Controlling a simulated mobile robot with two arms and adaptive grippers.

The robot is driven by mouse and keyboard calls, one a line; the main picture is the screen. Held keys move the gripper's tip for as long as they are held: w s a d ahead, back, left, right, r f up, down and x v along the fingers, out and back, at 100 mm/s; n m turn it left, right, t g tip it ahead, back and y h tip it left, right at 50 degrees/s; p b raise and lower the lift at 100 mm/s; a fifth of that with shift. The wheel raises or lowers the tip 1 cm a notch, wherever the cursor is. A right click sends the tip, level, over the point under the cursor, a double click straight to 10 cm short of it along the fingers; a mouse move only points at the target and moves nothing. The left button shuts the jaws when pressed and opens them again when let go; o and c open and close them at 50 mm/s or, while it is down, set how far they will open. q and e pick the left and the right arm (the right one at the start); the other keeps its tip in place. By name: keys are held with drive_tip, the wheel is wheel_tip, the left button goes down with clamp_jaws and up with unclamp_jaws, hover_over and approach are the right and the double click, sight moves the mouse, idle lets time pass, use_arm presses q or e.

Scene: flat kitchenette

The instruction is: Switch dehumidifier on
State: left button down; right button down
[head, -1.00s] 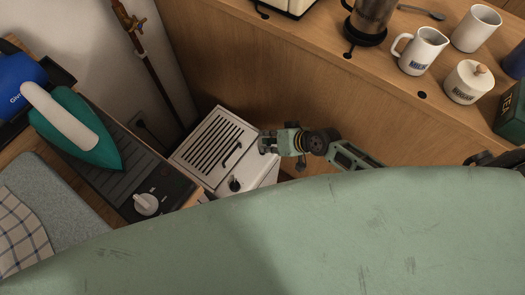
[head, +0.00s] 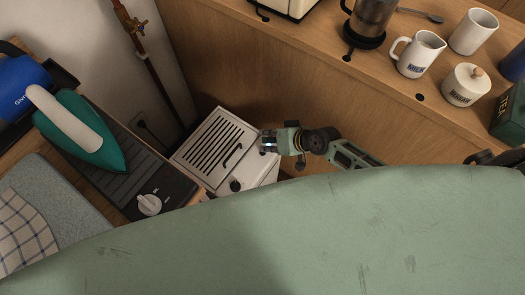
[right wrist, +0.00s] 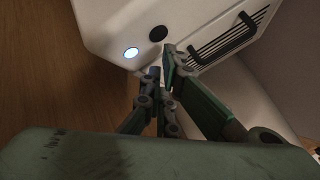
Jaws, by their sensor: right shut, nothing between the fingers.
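The dehumidifier (head: 216,146) is a white box with black slots, a dark handle and a black round knob (head: 235,185) on top, standing low in the corner. In the right wrist view, its white body (right wrist: 115,20) shows the dark knob and a bright, pale blue round button (right wrist: 131,53) near an edge. My right gripper (head: 266,141) is at the dehumidifier's right side. In the right wrist view, my right gripper (right wrist: 161,73) is shut and empty, its fingertips just below the knob and button; I cannot tell if they touch the box. My left gripper is out of view.
A dark unit with a white dial (head: 149,204) and a teal iron (head: 80,130) stand at the left. My large green body part covers the foreground.

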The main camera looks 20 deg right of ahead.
wheel_tip(320, 180, up, 4)
drive_tip(key=p, duration=0.3)
drive_tip(key=shift+f, duration=0.1)
wheel_tip(320, 180, up, 2)
drive_tip(key=shift+p, duration=1.05)
